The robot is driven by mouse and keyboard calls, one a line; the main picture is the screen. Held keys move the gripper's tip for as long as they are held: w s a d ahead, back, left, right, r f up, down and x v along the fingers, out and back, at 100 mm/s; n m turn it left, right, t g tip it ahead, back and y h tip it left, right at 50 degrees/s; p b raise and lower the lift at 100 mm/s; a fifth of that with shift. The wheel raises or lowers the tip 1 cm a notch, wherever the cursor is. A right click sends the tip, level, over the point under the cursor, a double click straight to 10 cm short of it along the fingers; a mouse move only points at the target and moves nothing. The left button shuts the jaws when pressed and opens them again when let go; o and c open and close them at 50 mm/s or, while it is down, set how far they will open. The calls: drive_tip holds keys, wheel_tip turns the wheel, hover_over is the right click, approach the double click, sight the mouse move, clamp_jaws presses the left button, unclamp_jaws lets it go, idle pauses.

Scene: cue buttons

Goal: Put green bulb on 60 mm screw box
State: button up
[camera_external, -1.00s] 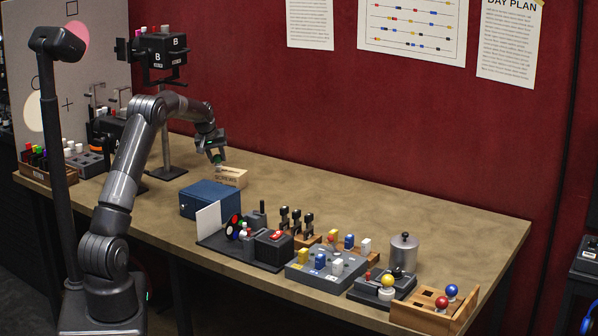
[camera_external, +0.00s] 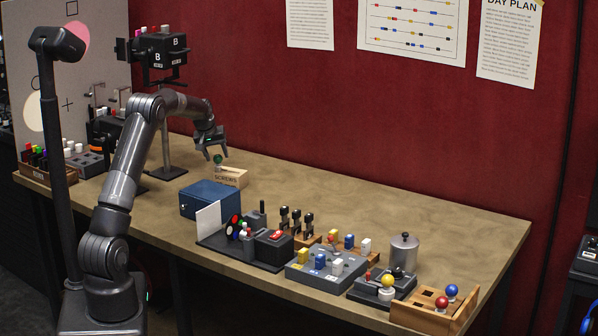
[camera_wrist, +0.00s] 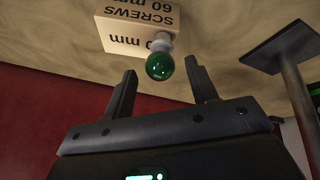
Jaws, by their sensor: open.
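The 60 mm screw box (camera_external: 232,177) is a small cream carton on the table, behind the blue box. It also shows in the wrist view (camera_wrist: 118,32), with its printing upside down. The green bulb (camera_external: 217,159) stands on the top of the box, near its left end, with its white base down. In the wrist view the green bulb (camera_wrist: 160,67) appears between and beyond the fingertips. My gripper (camera_external: 212,151) is open and empty just above the bulb. In the wrist view the fingers of my gripper (camera_wrist: 162,82) are apart, with a gap on both sides of the bulb.
The blue box (camera_external: 208,199) stands in front of the screw box. A dark stand (camera_external: 166,150) rises to the left, and its foot shows in the wrist view (camera_wrist: 277,48). Button panels (camera_external: 326,267) line the front edge.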

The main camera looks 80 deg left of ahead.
drive_tip(key=v, duration=1)
drive_tip(key=shift+d+r, duration=0.15)
drive_tip(key=shift+r, duration=0.2)
drive_tip(key=w+d+r+m+t+h, duration=0.1)
drive_tip(key=w+d+r+m, duration=0.15)
drive_tip(key=d, duration=0.95)
drive_tip(key=w+d+r+m, duration=0.2)
drive_tip(key=w+d+r, duration=0.1)
drive_tip(key=d, duration=0.9)
drive_tip(key=w+d+r+m+t+h, duration=0.1)
drive_tip(key=w+d+r+m, duration=0.15)
drive_tip(key=d, duration=0.95)
drive_tip(key=s+d+f+m+h, duration=0.1)
drive_tip(key=s+d+m, duration=0.15)
drive_tip(key=d, duration=0.55)
drive_tip(key=s+d+m, duration=0.2)
drive_tip(key=s+d, duration=0.2)
drive_tip(key=d, duration=0.5)
drive_tip(key=s+d+f+m+h, duration=0.1)
drive_tip(key=s+d+f+m, duration=0.3)
drive_tip(key=s+d, duration=0.6)
drive_tip(key=shift+s+f+m+t, duration=0.3)
drive_tip(key=shift+s+f+m, duration=0.05)
drive_tip(key=shift+f, duration=0.95)
